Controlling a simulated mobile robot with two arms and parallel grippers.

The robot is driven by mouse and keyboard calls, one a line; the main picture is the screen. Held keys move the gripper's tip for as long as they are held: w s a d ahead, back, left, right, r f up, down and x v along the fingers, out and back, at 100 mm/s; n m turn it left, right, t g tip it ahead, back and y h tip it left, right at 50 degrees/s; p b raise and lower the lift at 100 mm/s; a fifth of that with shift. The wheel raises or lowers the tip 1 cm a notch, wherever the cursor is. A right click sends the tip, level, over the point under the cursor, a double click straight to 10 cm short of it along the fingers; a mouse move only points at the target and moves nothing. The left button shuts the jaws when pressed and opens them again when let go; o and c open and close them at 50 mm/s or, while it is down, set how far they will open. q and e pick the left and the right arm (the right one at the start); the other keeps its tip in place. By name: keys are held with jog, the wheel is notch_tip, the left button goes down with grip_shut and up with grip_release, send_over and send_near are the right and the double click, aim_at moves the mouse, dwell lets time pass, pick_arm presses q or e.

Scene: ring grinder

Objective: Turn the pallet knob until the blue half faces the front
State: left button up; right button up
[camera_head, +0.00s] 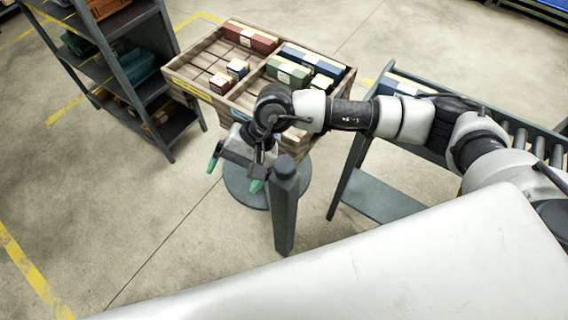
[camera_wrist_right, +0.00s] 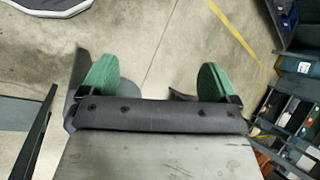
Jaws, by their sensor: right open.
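The wooden pallet (camera_head: 183,88) stands on a round grey base (camera_head: 243,188) in the head view. It carries red boxes (camera_head: 250,37) at the far left and blue boxes (camera_head: 311,59) at the far right. A yellow strip runs along its left side. A dark grey post (camera_head: 285,208) stands in front of the base; I cannot tell whether it is the knob. My right gripper (camera_head: 236,173) is open and empty, left of the post's top. Its green fingertips also show apart in the right wrist view (camera_wrist_right: 157,80). My right arm hides the pallet's near right part.
A grey shelf rack (camera_head: 137,72) with bins stands to the left of the pallet. A grey stand (camera_head: 378,197) and a roller conveyor (camera_head: 541,146) are at the right. The floor at the left front is clear, with yellow lines.

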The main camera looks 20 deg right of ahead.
aim_at(284, 162)
jog(key=w+d+n+h, duration=0.1)
jog(key=w+d+h, duration=0.1)
jog(key=d, duration=0.2)
jog(key=w+d+f+n+t+h, duration=0.1)
jog(key=d+h, duration=0.1)
jog(key=d, duration=0.2)
jog(key=w+d+n+t+h, duration=0.1)
jog(key=w+d+h, duration=0.1)
jog(key=d+h, duration=0.1)
jog(key=shift+w+d+f, duration=0.25)
jog(key=shift+w+d, duration=0.1)
jog(key=shift+d, duration=0.15)
jog(key=shift+d+f, duration=0.1)
jog(key=shift+f, duration=0.2)
notch_tip(284, 162, down, 10)
jog(key=shift+r+p, duration=0.1)
jog(key=shift+p, duration=0.75)
jog(key=c, duration=0.9)
jog(key=shift+c, duration=0.2)
